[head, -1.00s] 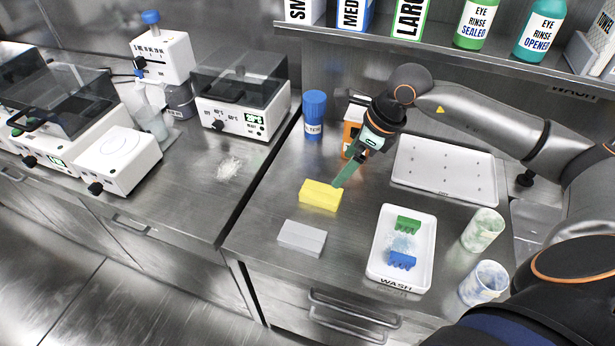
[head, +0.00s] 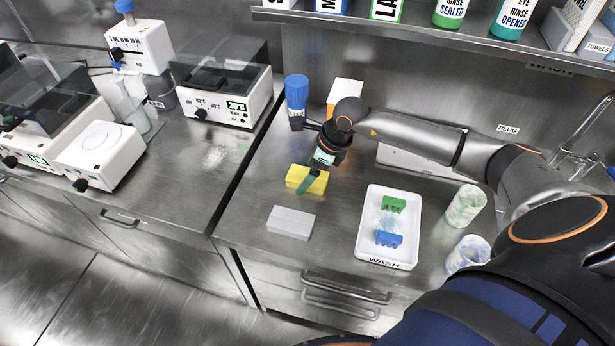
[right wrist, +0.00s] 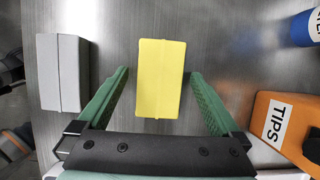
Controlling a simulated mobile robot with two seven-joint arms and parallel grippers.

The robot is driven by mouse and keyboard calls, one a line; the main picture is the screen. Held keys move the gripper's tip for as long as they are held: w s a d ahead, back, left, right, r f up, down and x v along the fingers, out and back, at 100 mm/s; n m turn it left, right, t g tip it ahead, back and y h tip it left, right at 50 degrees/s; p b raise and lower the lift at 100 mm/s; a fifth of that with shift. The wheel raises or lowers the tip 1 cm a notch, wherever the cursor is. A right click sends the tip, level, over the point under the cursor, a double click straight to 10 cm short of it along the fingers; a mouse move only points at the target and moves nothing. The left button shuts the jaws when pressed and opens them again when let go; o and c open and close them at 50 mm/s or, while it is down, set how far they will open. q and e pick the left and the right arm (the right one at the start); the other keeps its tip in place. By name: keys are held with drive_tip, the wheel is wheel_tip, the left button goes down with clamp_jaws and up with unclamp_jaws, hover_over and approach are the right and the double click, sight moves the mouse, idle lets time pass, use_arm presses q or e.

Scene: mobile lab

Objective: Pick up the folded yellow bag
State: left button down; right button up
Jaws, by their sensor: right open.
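The folded yellow bag (head: 300,179) lies on the steel counter as a small block, beside a grey block (head: 290,222). My right gripper (head: 309,182) hangs over the bag's right side in the head view, green fingers pointing down. In the right wrist view the yellow bag (right wrist: 160,78) lies between and just beyond the tips of the two spread green fingers of the right gripper (right wrist: 161,75). The fingers are open and hold nothing. Whether they reach down beside the bag is not clear. My left gripper is not in view.
The grey block (right wrist: 62,72) is left of the left finger in the wrist view. An orange TIPS box (right wrist: 287,128) and a blue-capped bottle (head: 297,95) stand behind. The white WASH tray (head: 364,232) and two cups (head: 465,206) are to the right. A shelf (head: 400,24) runs above.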

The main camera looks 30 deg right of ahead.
drive_tip(key=shift+f, duration=0.25)
drive_tip(key=shift+f+b, duration=0.2)
drive_tip(key=shift+b, duration=0.15)
drive_tip(key=c, duration=1.3)
